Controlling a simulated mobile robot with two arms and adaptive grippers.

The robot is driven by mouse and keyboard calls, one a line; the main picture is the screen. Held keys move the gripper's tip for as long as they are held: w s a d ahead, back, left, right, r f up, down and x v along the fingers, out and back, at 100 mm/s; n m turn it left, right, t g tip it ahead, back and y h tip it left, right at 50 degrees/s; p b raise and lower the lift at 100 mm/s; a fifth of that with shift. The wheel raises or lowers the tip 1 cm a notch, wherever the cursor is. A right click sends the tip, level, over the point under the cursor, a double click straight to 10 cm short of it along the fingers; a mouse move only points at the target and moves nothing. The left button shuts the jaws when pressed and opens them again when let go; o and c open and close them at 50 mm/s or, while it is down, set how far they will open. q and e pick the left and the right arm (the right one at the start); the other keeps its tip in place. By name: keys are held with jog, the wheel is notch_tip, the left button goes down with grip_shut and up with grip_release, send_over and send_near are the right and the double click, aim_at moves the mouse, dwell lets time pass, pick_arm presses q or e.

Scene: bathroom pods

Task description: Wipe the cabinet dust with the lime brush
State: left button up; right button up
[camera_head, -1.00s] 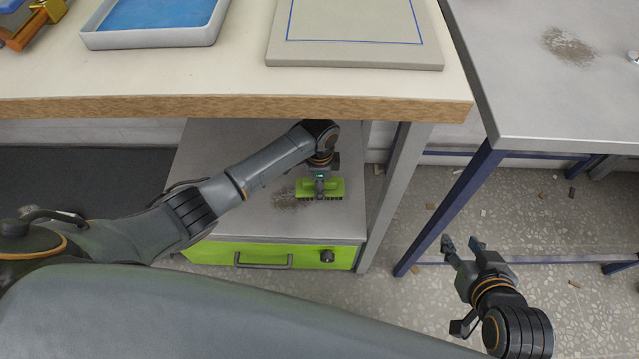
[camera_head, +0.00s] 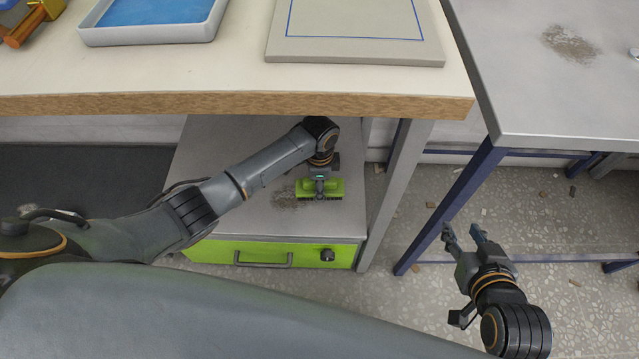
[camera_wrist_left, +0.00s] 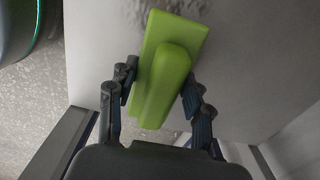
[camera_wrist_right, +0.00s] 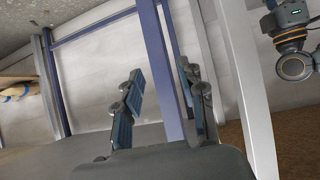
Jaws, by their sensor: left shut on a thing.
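The cabinet (camera_head: 240,225) with a grey top and a lime drawer front stands under the wooden-edged table. A brown dust patch (camera_head: 287,197) lies on its top, partly covered by the brush and also showing at the top of the left wrist view (camera_wrist_left: 190,5). My left gripper (camera_head: 319,184) is shut on the handle of the lime brush (camera_wrist_left: 170,65). The brush sits at the right side of the dust, bristles down, at or just above the cabinet top; contact is hard to tell. My right gripper (camera_head: 463,236) is open and empty, in the air right of the cabinet.
The table (camera_head: 240,80) overhangs the cabinet and my left arm passes under its edge. A tray (camera_head: 150,38) and a board (camera_head: 354,53) stand on it. A grey table (camera_head: 560,110) with another dust patch (camera_head: 569,44) and blue legs (camera_head: 450,207) is at right.

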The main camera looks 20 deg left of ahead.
pick_arm(q)
jog(key=shift+f, duration=0.3)
pick_arm(e)
jog(key=shift+w+a+r+t, duration=0.2)
jog(key=shift+w+r+t, duration=0.1)
jog(key=shift+w+r, duration=0.1)
pick_arm(q)
jog(key=shift+f, duration=0.1)
pick_arm(e)
jog(key=shift+w+a+r, duration=0.1)
jog(key=shift+r, duration=0.1)
